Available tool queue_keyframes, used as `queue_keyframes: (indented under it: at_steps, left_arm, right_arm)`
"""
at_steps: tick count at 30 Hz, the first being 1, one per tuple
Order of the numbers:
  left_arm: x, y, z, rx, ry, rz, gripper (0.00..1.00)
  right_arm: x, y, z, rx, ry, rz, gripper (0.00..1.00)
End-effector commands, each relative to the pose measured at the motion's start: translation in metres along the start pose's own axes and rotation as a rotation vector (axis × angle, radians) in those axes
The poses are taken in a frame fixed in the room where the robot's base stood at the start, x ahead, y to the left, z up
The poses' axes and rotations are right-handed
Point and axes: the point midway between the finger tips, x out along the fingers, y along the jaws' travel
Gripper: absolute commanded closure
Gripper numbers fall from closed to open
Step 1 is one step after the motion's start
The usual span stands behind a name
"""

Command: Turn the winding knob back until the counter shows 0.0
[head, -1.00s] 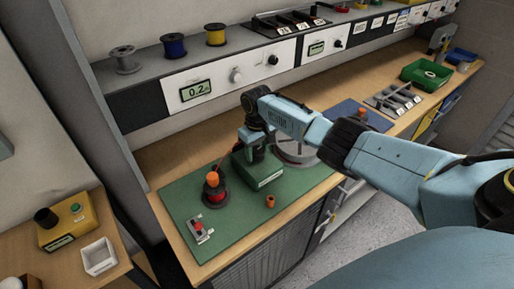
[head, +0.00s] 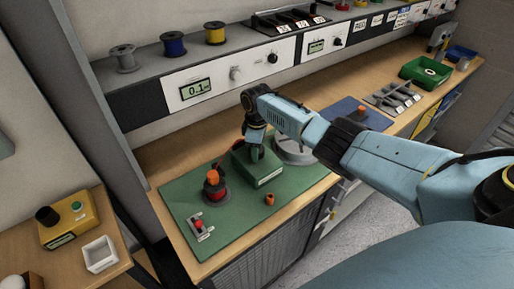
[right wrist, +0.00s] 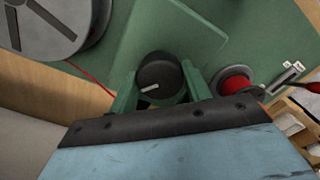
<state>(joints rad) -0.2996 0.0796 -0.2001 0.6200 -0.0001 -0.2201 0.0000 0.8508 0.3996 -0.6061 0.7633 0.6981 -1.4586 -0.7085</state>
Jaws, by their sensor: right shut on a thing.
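The counter (head: 196,90) on the white panel of the shelf reads 0.1. The winding knob (right wrist: 160,75) is dark and round with a light pointer mark, on the green winder box (head: 268,178). My right gripper (head: 256,152) reaches down onto the box from above. In the right wrist view its two green fingers (right wrist: 160,88) are shut on the knob, one on each side. In the head view the gripper hides the knob. My left gripper is not in view.
A red wire spool (head: 214,190) and a small clamp block (head: 200,228) stand on the green mat (head: 228,238). A small orange-brown piece (head: 269,198) lies in front of the box. A large grey reel (head: 296,152) stands behind it. A yellow box (head: 68,220) sits on the side table.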

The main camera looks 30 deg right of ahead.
Motion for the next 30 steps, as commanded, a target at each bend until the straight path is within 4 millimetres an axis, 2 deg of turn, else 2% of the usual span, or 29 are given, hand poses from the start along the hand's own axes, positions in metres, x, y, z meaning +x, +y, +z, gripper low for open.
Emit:
queue_keyframes:
  at_steps: [15, 16, 20, 30]
  left_arm:
    - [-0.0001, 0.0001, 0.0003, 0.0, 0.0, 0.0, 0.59]
    - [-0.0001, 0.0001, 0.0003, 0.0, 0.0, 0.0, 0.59]
    - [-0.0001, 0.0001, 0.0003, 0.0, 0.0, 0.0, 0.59]
    - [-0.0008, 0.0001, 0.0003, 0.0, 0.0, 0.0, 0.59]
  right_arm:
    - [-0.0014, 0.0003, -0.0015, -0.018, 0.005, 0.001, 0.75]
    - [-0.0014, 0.0003, -0.0014, -0.018, 0.005, 0.001, 0.48]
    - [-0.0011, 0.0002, -0.0012, -0.017, 0.004, 0.0, 0.31]
    - [-0.0033, 0.0003, -0.0006, -0.017, 0.002, 0.001, 0.3]
